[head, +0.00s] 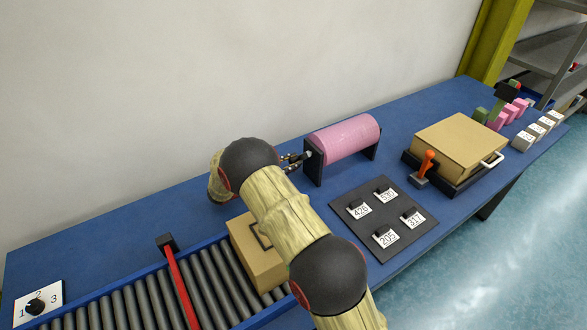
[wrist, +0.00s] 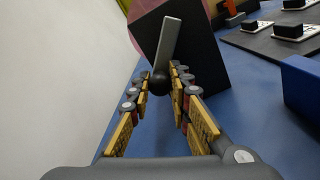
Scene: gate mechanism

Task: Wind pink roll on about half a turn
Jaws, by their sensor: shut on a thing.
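The pink roll (head: 345,138) lies on its side between two black end supports on the blue bench, right of my gripper (head: 290,162). In the wrist view only a bit of pink (wrist: 138,25) shows behind the near black support (wrist: 208,65). A flat grey crank arm (wrist: 170,45) stands before that support, leaning slightly right at its top, with a dark round knob (wrist: 160,84) at its lower end. My gripper (wrist: 162,74) is shut on the crank knob, a finger on each side. The head view shows the crank only poorly, behind my gripper.
A cardboard box (head: 257,255) sits on the roller conveyor (head: 120,302) beside my arm. A black panel with numbered tags (head: 345,208) lies right of it. A box in a black tray with an orange lever (head: 427,162) stands farther right. A wall is close behind.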

